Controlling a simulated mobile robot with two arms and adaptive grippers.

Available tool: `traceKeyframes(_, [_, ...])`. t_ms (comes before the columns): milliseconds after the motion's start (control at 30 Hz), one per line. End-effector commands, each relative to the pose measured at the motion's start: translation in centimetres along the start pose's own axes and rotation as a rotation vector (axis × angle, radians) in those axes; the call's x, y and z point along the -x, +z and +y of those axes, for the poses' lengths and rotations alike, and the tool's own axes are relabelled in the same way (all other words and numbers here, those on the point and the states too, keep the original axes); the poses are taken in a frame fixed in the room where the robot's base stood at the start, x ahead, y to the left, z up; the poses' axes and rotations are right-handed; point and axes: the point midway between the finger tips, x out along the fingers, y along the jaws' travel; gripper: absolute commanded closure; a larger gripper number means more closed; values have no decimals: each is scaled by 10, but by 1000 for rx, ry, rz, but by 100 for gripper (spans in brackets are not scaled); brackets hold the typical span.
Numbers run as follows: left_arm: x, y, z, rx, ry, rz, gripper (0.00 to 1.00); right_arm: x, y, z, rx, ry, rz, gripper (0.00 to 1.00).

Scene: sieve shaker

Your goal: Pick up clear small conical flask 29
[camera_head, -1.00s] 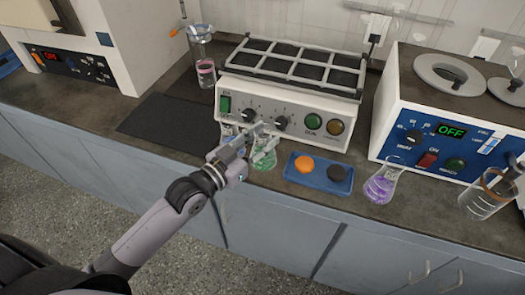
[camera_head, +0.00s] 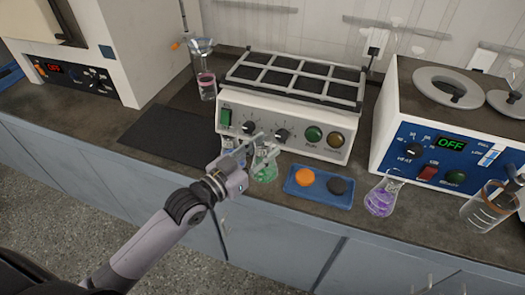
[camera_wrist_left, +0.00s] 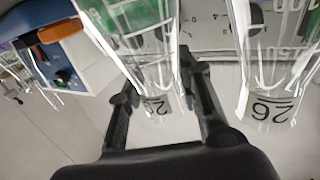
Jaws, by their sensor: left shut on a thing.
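A small clear conical flask with green liquid (camera_head: 264,173) stands at the front of the shaker's control panel. My left gripper (camera_head: 254,153) is shut on its upper part. In the left wrist view the held flask (camera_wrist_left: 148,60) lies between the two fingers, green liquid at the picture's top. Its label shows a 2; the other digit is hard to read. A second clear flask (camera_wrist_left: 278,65) with a numbered label stands close beside it, outside the fingers. In the head view this one (camera_head: 228,142) is partly hidden behind my gripper. My right gripper does not show.
The shaker (camera_head: 285,125) stands right behind the flasks. A blue tray (camera_head: 320,201) with an orange and a black item lies to the right, then a purple-liquid flask (camera_head: 380,200) and a beaker (camera_head: 484,208). A dark mat (camera_head: 165,130) lies to the left.

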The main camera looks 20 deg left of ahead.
Motion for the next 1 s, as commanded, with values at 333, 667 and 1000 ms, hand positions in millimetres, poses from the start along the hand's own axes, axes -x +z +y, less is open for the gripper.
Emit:
traceKeyframes(333, [0, -38, 0, -3, -1, 8, 100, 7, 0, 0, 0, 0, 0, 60])
traceKeyframes(667, [0, -86, 0, -3, -1, 10, 100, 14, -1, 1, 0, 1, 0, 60])
traceKeyframes(1000, [0, -132, 0, -3, -1, 9, 100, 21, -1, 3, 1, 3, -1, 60])
